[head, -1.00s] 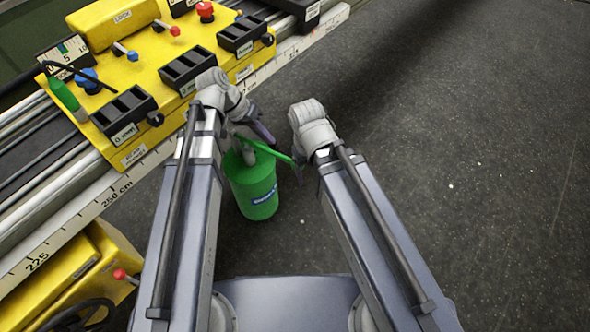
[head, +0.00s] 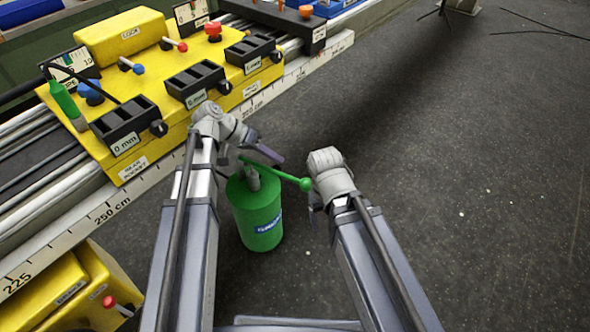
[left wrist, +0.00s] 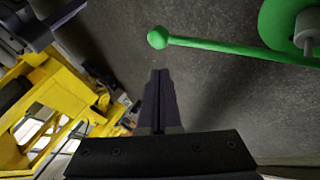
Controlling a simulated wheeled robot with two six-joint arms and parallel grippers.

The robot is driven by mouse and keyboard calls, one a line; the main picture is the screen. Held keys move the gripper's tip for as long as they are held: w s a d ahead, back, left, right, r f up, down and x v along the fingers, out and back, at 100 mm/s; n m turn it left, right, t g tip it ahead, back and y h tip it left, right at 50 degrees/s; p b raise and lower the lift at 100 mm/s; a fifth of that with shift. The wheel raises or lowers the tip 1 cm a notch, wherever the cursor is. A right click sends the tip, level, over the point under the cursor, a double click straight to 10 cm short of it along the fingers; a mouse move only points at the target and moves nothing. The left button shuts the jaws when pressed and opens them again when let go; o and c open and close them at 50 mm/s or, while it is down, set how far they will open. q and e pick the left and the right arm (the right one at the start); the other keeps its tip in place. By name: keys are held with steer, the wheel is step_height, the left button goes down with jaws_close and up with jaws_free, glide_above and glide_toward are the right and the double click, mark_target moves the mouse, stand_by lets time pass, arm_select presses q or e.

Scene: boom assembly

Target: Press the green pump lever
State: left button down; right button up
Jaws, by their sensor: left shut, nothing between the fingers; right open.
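The green pump (head: 258,222) stands on the dark floor beside the yellow rig. Its green lever (head: 278,173) reaches out to the right, ending in a ball. My left gripper (head: 276,160) is shut and empty, just above and beyond the lever in the head view. In the left wrist view its fingers (left wrist: 160,75) point toward the lever (left wrist: 225,45) and its ball, with a visible gap in the picture. Part of the pump (left wrist: 275,25) shows at the top right. My right gripper (head: 312,212) is partly hidden by its wrist, close to the lever's ball; contact cannot be told.
A yellow control block (head: 150,80) with black bins and coloured knobs sits on the rails to the left. A white ruler rail (head: 110,205) runs along its edge. Another yellow block (head: 75,285) is lower left.

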arm_select(q)
steer(key=b, duration=0.6)
glide_above(298, 180)
steer(key=a, duration=0.1)
step_height(298, 180, down, 6)
steer(key=shift+d+f+b, duration=0.45)
steer(key=shift+d+f, duration=0.05)
steer(key=shift+f, duration=0.05)
